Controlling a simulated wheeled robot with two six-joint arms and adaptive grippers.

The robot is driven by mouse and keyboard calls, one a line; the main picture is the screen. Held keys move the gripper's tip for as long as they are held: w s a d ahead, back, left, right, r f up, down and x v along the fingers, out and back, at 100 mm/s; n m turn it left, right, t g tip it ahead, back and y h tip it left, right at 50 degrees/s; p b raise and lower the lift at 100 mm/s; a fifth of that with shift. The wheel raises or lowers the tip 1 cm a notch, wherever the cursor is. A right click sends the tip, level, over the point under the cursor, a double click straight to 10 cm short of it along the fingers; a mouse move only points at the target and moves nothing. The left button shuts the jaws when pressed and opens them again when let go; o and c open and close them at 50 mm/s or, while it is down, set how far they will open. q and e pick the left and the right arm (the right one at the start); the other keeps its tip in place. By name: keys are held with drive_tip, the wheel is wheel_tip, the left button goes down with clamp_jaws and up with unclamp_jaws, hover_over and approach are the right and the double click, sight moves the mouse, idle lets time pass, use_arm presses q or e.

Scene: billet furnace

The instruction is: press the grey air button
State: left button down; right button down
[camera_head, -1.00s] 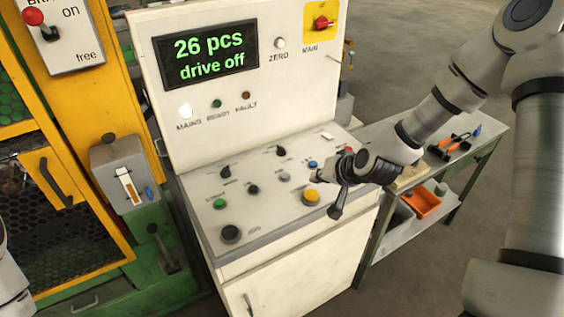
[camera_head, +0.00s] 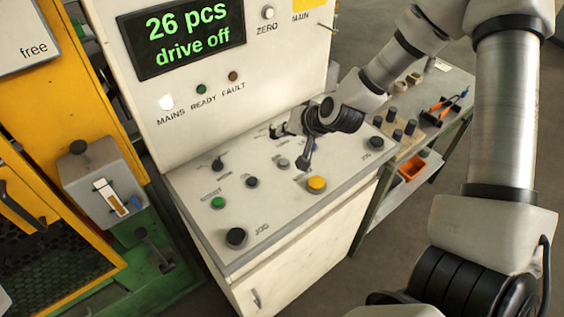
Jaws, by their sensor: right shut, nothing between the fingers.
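The grey button (camera_head: 283,163) is a small round button on the sloping top of the white control desk (camera_head: 200,240). Its label is too small to read. My right gripper (camera_head: 303,162) is shut and empty. Its fingers point down just right of the grey button, and I cannot tell how high above the panel they are. The fingers partly cover the blue button area behind them. My left gripper is out of view.
A yellow button (camera_head: 316,184), a green button (camera_head: 218,202) and black buttons, including one at the front left (camera_head: 236,237), surround the grey one. The upright display (camera_head: 188,38) stands behind. A side table (camera_head: 440,110) with tools is on the right.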

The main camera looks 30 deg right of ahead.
sight(286, 162)
wheel_tip(286, 162, down, 8)
drive_tip(key=b, duration=0.6)
drive_tip(key=shift+s+d+r, duration=0.1)
drive_tip(key=shift+r, duration=0.15)
drive_tip(key=shift+f+b, duration=0.25)
drive_tip(key=shift+b, duration=0.1)
drive_tip(key=shift+r, duration=0.1)
drive_tip(key=shift+s, duration=0.1)
drive_tip(key=shift+f, duration=0.4)
